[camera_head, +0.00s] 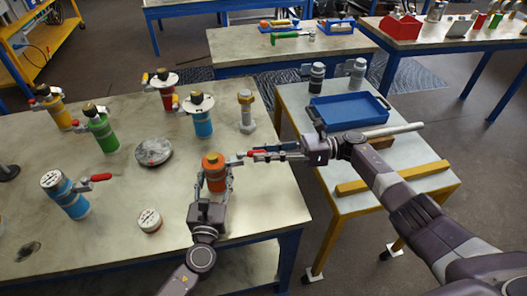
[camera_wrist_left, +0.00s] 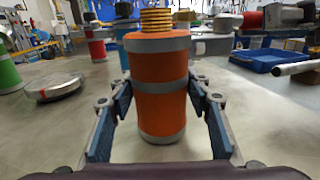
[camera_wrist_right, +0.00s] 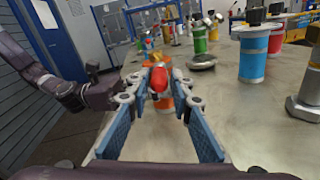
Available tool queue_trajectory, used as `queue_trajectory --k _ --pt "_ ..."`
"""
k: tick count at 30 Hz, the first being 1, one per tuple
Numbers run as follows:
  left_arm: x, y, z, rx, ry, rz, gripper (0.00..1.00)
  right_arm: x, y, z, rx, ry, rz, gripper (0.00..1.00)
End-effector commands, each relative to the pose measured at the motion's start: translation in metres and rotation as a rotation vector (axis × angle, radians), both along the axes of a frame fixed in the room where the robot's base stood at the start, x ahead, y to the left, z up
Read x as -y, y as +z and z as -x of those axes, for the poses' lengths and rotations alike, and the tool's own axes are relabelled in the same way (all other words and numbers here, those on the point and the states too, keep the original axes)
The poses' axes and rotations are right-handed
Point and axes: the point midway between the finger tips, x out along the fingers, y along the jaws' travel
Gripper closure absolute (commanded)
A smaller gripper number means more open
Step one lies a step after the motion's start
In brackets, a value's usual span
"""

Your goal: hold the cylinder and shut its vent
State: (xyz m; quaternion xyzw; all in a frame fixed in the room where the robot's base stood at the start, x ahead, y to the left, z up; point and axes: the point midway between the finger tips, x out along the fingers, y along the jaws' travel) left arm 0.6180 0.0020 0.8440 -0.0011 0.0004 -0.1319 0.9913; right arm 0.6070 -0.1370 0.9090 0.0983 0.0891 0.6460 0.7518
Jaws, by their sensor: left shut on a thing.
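The orange cylinder (camera_head: 214,178) stands upright near the right front of the workbench. My left gripper (camera_head: 213,188) is shut around its body, with one finger on each side, as the left wrist view shows around the cylinder (camera_wrist_left: 158,95). The vent's red handle (camera_head: 236,161) sticks out to the right from the cylinder's upper part. My right gripper (camera_head: 258,156) comes in level from the right, its tips close to that handle. In the right wrist view the red handle (camera_wrist_right: 160,79) lies between or just beyond the open fingertips; contact cannot be told.
Blue (camera_head: 202,120), green (camera_head: 102,132) and other vessels stand left and behind on the bench (camera_head: 120,225). A side table with a blue tray (camera_head: 348,111) stands to the right.

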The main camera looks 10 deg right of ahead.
Motion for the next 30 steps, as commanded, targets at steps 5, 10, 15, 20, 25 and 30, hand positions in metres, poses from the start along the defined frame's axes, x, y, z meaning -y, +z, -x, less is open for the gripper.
queue_trajectory --k 5,10,15,20,25,30 --pt "-0.001 0.001 -0.001 0.001 0.003 0.001 1.00 0.000 0.002 0.000 0.002 -0.001 -0.003 0.68" --pt "-0.002 0.001 -0.001 0.001 0.005 -0.001 1.00 0.001 0.003 -0.001 0.004 -0.001 -0.004 0.68" --pt "-0.003 0.000 -0.001 0.001 0.007 -0.001 1.00 0.013 0.003 0.000 0.003 -0.003 -0.003 0.68" --pt "-0.003 0.000 -0.002 0.001 0.007 -0.002 1.00 0.045 0.003 0.004 0.002 -0.006 -0.001 0.68" --pt "-0.004 0.000 -0.002 0.001 0.008 -0.002 1.00 0.082 0.003 0.010 0.002 -0.005 -0.004 0.68" --pt "-0.003 0.000 -0.002 0.001 0.008 -0.002 1.00 0.104 0.003 0.014 0.002 -0.002 -0.004 0.68"
